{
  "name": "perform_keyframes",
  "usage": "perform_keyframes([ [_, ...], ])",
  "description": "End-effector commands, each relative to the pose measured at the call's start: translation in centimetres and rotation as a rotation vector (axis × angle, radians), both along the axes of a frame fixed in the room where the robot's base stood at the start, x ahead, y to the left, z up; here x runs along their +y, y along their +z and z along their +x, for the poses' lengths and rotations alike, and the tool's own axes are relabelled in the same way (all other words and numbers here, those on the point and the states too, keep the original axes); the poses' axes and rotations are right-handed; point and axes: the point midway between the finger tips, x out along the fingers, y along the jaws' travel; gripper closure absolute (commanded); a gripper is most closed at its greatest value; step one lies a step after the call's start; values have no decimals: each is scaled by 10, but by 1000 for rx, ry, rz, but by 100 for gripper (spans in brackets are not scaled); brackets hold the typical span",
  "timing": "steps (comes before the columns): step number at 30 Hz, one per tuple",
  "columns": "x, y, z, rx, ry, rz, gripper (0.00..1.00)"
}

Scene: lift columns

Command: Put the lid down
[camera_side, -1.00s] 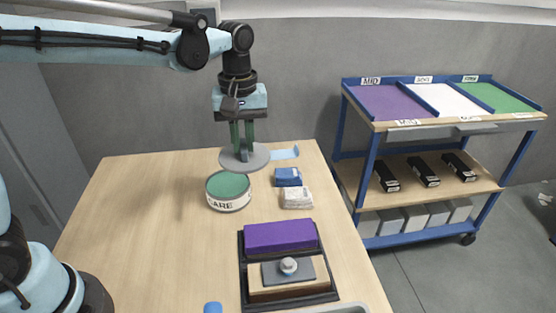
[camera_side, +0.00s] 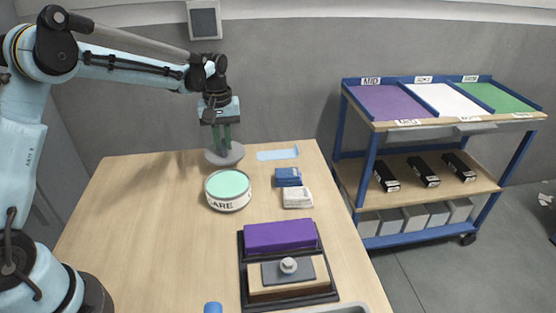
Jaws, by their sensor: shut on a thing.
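The lid (camera_side: 225,156) is a flat grey disc at the far side of the wooden table. My gripper (camera_side: 223,143) points down, with its green fingers shut on the middle of the lid. The lid looks level and is at or just above the table top; I cannot tell whether it touches. A round white tin (camera_side: 228,201) with dark lettering and a pale green top face stands in front of the lid, uncovered.
A pale blue strip (camera_side: 277,154) lies right of the lid. Blue (camera_side: 288,177) and white (camera_side: 297,197) packs lie right of the tin. A black tray (camera_side: 243,272) holds a purple block (camera_side: 280,236) and a knobbed grey plate. A shelved cart (camera_side: 430,188) stands right. The table's left side is clear.

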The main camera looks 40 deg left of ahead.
Motion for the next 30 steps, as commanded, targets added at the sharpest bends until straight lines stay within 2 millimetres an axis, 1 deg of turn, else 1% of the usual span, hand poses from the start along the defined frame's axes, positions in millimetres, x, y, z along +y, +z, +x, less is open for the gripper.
perform_keyframes([
  [9, 1, -37, 0, 0, 0, 0, 100],
  [12, 1, -41, 0, 0, 0, 0, 100],
  [19, 1, -41, 0, 0, 0, 0, 100],
  [23, 1, -44, 0, 0, 0, 0, 100],
  [24, 1, -43, 0, 0, 0, 0, 77],
  [28, 1, -43, 0, 0, 0, 0, 57],
  [30, 1, -43, 0, 0, 0, 0, 57],
])
